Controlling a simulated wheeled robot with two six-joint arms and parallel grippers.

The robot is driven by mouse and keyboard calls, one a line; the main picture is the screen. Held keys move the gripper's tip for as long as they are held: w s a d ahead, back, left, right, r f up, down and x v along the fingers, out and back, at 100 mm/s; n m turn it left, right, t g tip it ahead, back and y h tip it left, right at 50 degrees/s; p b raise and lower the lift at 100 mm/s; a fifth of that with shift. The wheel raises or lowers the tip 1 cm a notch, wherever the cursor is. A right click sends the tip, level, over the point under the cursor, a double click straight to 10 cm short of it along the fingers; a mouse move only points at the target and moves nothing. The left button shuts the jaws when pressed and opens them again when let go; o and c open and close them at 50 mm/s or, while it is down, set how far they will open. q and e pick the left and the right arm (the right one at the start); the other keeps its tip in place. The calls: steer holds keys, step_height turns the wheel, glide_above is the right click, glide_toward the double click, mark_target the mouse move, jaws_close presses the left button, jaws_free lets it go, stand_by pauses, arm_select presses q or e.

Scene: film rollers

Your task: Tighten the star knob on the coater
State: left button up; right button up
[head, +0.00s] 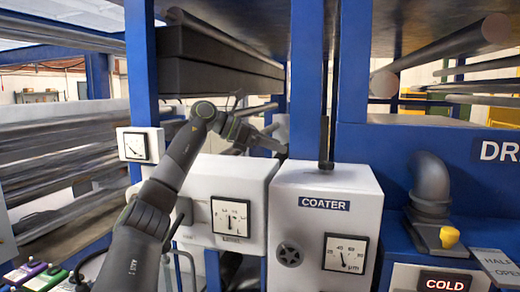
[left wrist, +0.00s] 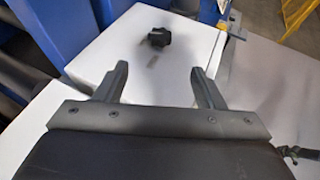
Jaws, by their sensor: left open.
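The coater (head: 310,228) is a light grey cabinet with a blue COATER label, right of centre in the head view. Its dark star knob (head: 289,254) is on the lower left of the front face, left of a dial. My left gripper (head: 278,139) is above and behind the coater's upper left edge, well above the knob. In the left wrist view its two fingers (left wrist: 160,70) are apart with nothing between them. Beyond them is a white surface with a small dark object (left wrist: 174,31); I cannot tell whether that is the knob. My right gripper is not in view.
A dark upright post (head: 326,145) rises from the coater's top. A grey cabinet with a dial (head: 231,217) adjoins it on the left, and a dark pipe elbow (head: 430,185) stands to the right. Blue columns and dark rollers (head: 440,52) are above.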

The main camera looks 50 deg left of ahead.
arm_select(q)
steer(key=v, duration=0.3)
steer(key=shift+s+a+r+b, duration=0.2)
steer(key=shift+s+b, duration=0.1)
stand_by(0.4)
